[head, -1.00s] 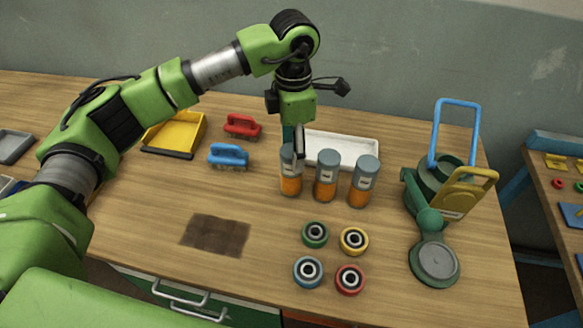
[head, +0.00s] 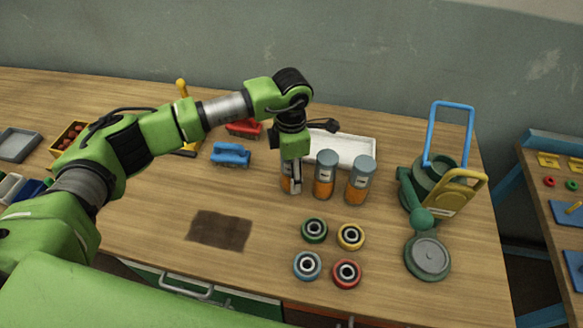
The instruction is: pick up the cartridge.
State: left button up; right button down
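Three cartridges with grey caps and orange lower parts stand upright in a row on the wooden table: the left one (head: 286,184), the middle one (head: 324,178) and the right one (head: 360,182). My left gripper (head: 296,187) points down at the left cartridge and hides its cap and much of its body. A finger shows in front of that cartridge; whether the fingers touch or grip it I cannot tell. My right gripper is not in view.
A white tray (head: 358,150) lies behind the cartridges. Ringed rollers, such as the green one (head: 314,230), lie in front. A blue brush (head: 231,153) stands left, a green device with blue handle (head: 428,185) right. A dark patch (head: 220,230) marks otherwise clear table at front left.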

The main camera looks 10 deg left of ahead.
pick_arm(q)
jog(key=c, duration=1.3)
